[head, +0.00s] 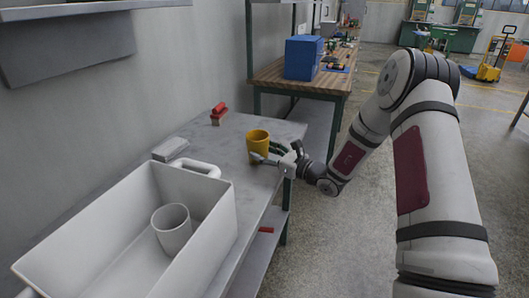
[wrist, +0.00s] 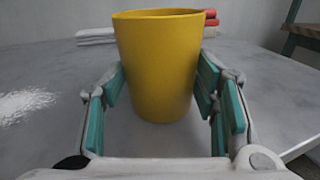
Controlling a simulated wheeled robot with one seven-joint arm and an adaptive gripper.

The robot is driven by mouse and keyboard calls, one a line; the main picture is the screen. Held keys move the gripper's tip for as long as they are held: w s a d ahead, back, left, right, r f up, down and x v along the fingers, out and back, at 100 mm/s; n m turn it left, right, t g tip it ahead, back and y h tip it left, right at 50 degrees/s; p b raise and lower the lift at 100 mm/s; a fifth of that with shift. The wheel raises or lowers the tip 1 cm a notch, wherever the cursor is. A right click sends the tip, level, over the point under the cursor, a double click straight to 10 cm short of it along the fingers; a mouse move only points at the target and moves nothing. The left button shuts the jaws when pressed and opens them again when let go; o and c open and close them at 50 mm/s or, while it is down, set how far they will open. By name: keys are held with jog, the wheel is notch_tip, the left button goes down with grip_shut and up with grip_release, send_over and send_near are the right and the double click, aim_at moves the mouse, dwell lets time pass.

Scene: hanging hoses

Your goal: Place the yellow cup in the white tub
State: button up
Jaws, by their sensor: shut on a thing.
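The yellow cup (head: 258,144) stands upright on the grey table, to the right of and beyond the white tub. My gripper (head: 268,155) is at the cup, low on its side. In the wrist view the yellow cup (wrist: 160,65) is between the teal-padded fingers of my gripper (wrist: 160,90), which are shut on it. I cannot tell whether the cup's base touches the table. The white tub (head: 226,225) is at the front left of the table, with a white cup (head: 172,229) standing inside it.
A wooden bench (head: 285,76) with a blue box (head: 303,58) stands beyond. The wall (head: 110,95) bounds the left.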

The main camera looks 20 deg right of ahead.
jog(key=o, duration=1.2)
jog(key=shift+f, duration=0.15)
